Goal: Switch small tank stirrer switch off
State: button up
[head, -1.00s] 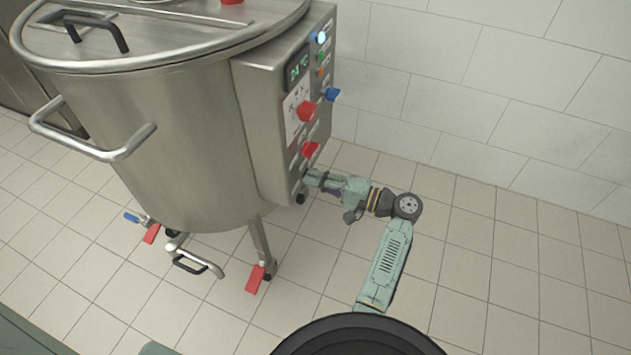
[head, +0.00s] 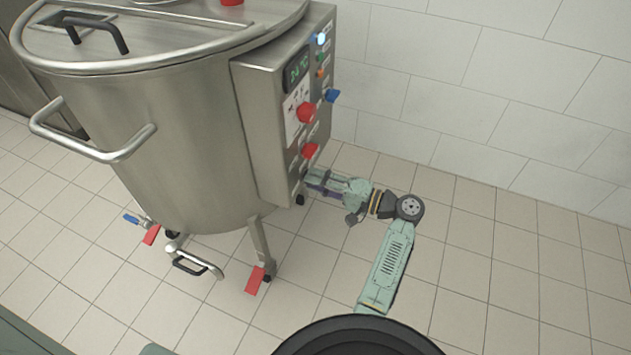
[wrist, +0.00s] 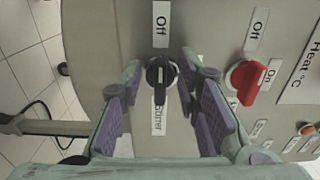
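The small tank (head: 180,130) has a control box (head: 262,120) on its right side. In the wrist view a black knob (wrist: 158,90) with a white mark sits between a label reading "Off" (wrist: 161,25) and a "Stirrer" label (wrist: 158,116). I cannot tell for sure which end of the knob points where. My gripper (wrist: 161,66) is open, its purple-padded fingers on either side of the knob, with gaps visible. In the head view my gripper (head: 310,182) is at the lower edge of the box, and the knob is hidden.
A red knob (wrist: 243,80) with its own "Off" and "On" labels is close to the right finger. Other red knobs (head: 310,151) and a blue one (head: 333,96) stick out higher on the box. The tiled floor (head: 480,270) to the right is clear.

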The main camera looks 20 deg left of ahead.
jog(key=d, duration=1.1)
jog(key=shift+s+d, duration=0.15)
jog(key=shift+d, duration=0.15)
